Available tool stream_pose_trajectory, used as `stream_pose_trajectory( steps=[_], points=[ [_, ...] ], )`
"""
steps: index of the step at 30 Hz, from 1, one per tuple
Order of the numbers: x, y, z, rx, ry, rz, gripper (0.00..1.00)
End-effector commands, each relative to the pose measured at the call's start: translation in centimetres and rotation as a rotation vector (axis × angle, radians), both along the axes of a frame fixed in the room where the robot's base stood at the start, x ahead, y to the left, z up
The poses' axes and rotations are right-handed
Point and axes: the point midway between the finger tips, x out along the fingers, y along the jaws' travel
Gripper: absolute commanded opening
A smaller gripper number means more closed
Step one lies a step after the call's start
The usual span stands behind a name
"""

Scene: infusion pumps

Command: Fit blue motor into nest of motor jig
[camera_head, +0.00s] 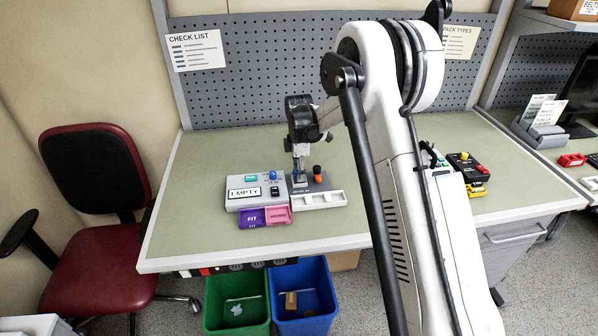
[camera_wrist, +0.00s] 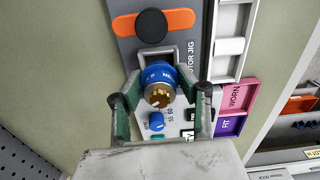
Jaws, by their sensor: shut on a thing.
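The blue motor (camera_wrist: 157,72), with a brass gear on its near end, is between the fingers of my gripper (camera_wrist: 160,88) in the wrist view. My gripper is shut on it. The grey motor jig (camera_wrist: 125,50) lies under it, with an orange lever and black knob at one end. A grey frame, seemingly the nest (camera_wrist: 166,51), shows around the motor's far side; I cannot tell whether the motor is seated in it or above it. In the head view my gripper (camera_head: 299,170) points down over the jig (camera_head: 321,183), and the motor is mostly hidden.
A tester box (camera_head: 254,193) reading EMPTY stands left of the jig. A white sectioned tray (camera_head: 318,200) lies at the jig's front. Purple FIT (camera_head: 252,218) and pink WORN (camera_head: 278,215) trays are in front. Green and blue bins stand below the table edge. The table's left side is clear.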

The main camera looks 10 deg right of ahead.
Motion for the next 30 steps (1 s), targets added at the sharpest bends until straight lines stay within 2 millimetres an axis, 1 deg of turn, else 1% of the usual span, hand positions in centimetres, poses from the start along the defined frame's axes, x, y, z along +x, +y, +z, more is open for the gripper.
stream_pose_trajectory(
  steps=[20,21,22,30],
  points=[
    [0.0,0.0,-1.2,0.0,0.0,0.0,0.02],
    [0.0,0.0,-1.2,0.0,0.0,0.0,0.36],
    [0.0,0.0,-1.2,0.0,0.0,0.0,0.4],
    [0.0,0.0,-1.2,0.0,0.0,0.0,0.4]
  ],
)
